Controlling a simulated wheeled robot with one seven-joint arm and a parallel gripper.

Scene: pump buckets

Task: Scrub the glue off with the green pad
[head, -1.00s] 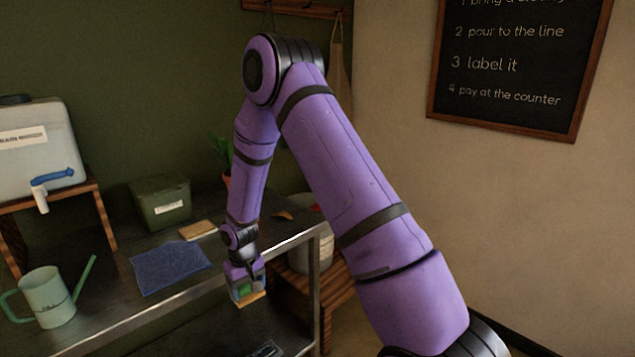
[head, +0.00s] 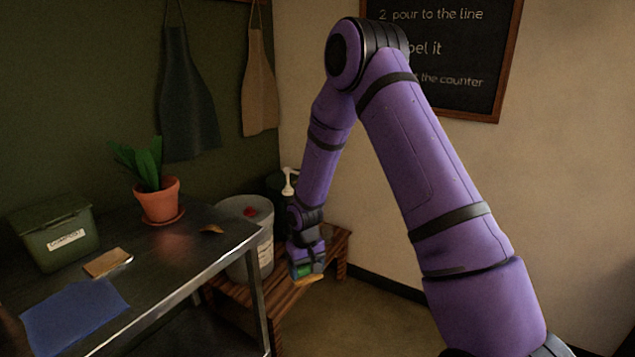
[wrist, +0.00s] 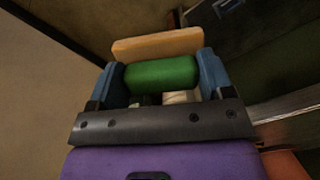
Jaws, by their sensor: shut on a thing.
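My gripper (head: 305,266) is shut on a scrubber with a green body (wrist: 160,75) and a flat tan-orange layer. In the wrist view the green body sits between the two blue fingers, and the tan-orange layer (wrist: 158,45) lies beyond the fingertips. In the head view my gripper hangs pointing down in front of the slatted wooden bench, right of a white bucket (head: 262,257) with a label. The bucket is partly hidden behind the metal counter. I cannot make out any glue for certain.
The metal counter (head: 190,262) is at left, its edge and leg near the bench (head: 288,308). It carries a green bin (head: 58,240), a blue cloth (head: 75,312), a tan block (head: 108,263) and a potted plant (head: 158,200). A white pump (head: 290,182) stands behind my arm. Floor at right is free.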

